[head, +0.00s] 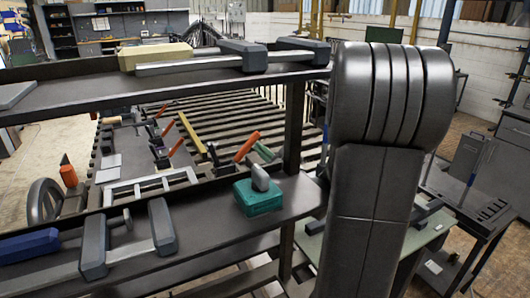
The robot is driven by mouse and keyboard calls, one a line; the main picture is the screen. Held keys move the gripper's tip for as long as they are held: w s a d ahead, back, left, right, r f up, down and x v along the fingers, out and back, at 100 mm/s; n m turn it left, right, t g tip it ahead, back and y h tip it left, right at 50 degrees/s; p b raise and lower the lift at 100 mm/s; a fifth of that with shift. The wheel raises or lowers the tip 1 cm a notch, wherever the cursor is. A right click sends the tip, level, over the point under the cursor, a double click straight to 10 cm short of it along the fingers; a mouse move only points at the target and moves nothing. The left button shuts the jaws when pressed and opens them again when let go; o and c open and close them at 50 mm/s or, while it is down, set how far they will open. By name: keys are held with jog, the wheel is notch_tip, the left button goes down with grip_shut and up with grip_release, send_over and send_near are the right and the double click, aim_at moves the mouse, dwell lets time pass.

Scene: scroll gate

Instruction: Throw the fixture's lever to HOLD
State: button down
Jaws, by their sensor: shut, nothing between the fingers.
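A teal block (259,198) sits near the right end of the lower dark shelf. A short, rounded grey handle (260,178) stands up from its top, tilted slightly; it may be the fixture's lever, but I cannot tell for sure. No HOLD marking is readable. Toggle clamps with red handles, one of them (246,146), stand on the slatted table behind; any of these could be a lever too. My gripper is not in view. A large dark ribbed link, likely part of my arm, fills the right of the head view.
The lower shelf (200,245) carries grey blocks on rails (93,245) and a blue block (28,246) at left. An upper shelf (75,98) crosses above it, with a cream block (155,56) and grey blocks.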

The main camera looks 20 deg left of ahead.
jog(key=n+b, duration=0.2)
jog(key=n, duration=0.1)
jog(key=shift+s+a+r+g, duration=0.2)
jog(key=shift+r+g, duration=0.15)
jog(key=shift+g, duration=0.05)
jog(key=shift+s+a+r+n+g+b, duration=0.2)
jog(key=shift+r+n+b, duration=0.15)
jog(key=shift+n, duration=0.2)
jog(key=shift+s+a+r+n+g+b, duration=0.15)
jog(key=shift+r+n+b, duration=0.2)
jog(key=shift+n, duration=0.2)
jog(key=shift+d, duration=0.1)
